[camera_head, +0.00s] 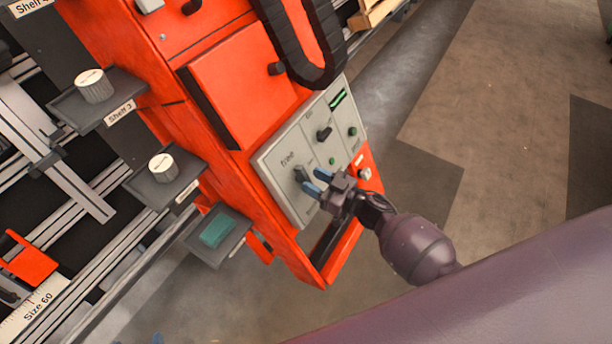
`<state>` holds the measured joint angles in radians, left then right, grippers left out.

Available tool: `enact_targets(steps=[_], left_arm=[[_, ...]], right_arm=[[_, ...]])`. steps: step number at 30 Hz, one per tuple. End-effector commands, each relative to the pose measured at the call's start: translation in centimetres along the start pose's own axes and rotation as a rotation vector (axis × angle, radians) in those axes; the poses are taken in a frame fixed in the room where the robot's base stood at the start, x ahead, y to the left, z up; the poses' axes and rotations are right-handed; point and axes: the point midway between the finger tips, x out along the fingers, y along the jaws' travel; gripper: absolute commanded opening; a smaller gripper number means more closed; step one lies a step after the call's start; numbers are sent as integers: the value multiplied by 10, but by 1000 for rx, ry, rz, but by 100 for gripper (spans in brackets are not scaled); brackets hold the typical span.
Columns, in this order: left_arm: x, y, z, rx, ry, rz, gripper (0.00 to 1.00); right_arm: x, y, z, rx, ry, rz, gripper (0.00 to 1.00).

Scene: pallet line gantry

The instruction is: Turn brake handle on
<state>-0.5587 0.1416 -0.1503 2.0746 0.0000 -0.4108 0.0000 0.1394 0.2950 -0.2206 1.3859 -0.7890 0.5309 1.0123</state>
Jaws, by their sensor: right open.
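The grey control panel (281,158) is set in the front of the orange gantry housing. A dark handle (301,174) sits at the panel's lower left, beside the printed word "free". A second dark switch (324,134) sits at the upper right of the panel. My right gripper (315,181) is open, with its blue fingertips right at the lower-left handle. I cannot tell whether the fingertips touch it. My left gripper is not in view.
A black cable chain (296,50) hangs above the panel. Open floor (500,110) lies to the right.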

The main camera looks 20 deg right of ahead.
Motion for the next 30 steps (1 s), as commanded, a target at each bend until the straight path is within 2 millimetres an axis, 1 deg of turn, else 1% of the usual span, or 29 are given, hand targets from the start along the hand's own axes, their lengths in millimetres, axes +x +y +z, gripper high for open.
enact_targets(steps=[1,3,7,11,18,27,30], left_arm=[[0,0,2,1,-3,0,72],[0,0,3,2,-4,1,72],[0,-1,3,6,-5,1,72],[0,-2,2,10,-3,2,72],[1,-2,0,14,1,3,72],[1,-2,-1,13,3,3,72],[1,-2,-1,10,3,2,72]], right_arm=[[7,0,1,2,0,0,45],[15,0,1,0,1,0,45],[24,0,1,0,0,0,45],[28,0,0,0,0,0,45],[28,0,0,0,0,0,45],[28,0,0,-1,0,0,0],[28,0,0,-1,0,0,0]])
